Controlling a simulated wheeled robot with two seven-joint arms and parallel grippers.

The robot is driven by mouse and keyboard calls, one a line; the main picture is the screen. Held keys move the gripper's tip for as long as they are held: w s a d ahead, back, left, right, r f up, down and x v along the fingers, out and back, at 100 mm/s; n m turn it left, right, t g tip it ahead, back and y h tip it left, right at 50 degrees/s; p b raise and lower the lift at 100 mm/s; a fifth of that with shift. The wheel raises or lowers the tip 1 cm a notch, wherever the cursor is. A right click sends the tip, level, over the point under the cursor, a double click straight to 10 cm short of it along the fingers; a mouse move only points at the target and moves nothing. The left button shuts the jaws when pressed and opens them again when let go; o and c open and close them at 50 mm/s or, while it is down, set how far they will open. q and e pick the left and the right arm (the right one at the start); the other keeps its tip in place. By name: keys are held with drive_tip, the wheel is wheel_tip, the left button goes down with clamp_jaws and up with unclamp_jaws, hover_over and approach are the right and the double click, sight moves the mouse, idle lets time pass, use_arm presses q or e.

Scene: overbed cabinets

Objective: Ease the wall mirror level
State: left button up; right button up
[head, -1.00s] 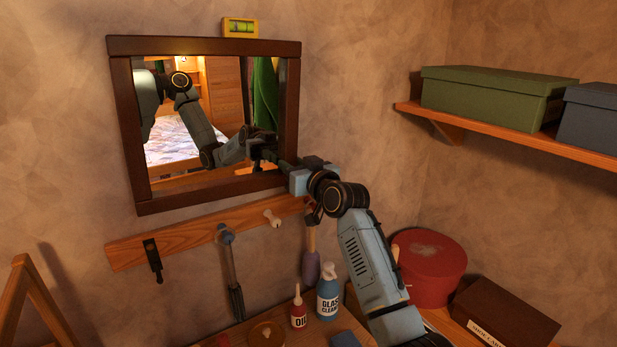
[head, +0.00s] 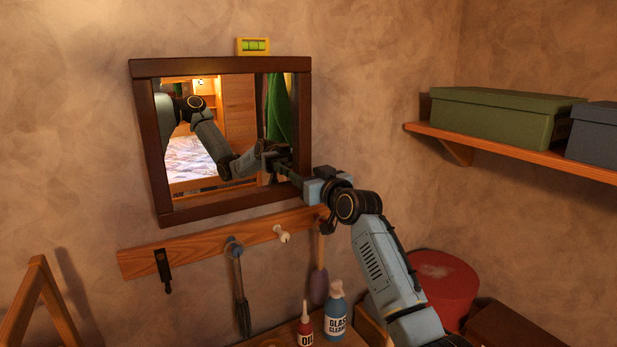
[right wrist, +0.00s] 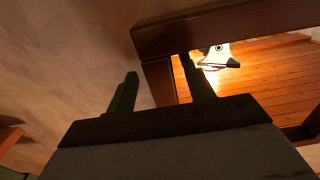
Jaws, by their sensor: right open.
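The wall mirror (head: 190,68) has a dark wooden frame and hangs on the plaster wall, left of centre in the head view. A yellow spirit level (head: 252,46) with a green vial is at its top edge; I cannot read its bubble surely. My right gripper (head: 287,174) is at the lower right part of the frame. In the right wrist view the open right gripper (right wrist: 161,82) has one finger on each side of a frame bar (right wrist: 158,76), one in front of the glass. Contact cannot be told. My left gripper is not in view.
Below the mirror is a wooden peg rail (head: 200,243) with hanging tools. A glass cleaner bottle (head: 336,312) and an oil bottle (head: 305,328) stand beneath. A shelf (head: 500,147) with a green box (head: 495,115) is at right, above a red round box (head: 442,285).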

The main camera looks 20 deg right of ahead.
drive_tip(key=s+d+b, duration=0.1)
drive_tip(key=s+b, duration=0.1)
drive_tip(key=s, duration=1.1)
drive_tip(key=shift+s+d, duration=0.15)
drive_tip(key=shift+d, duration=0.25)
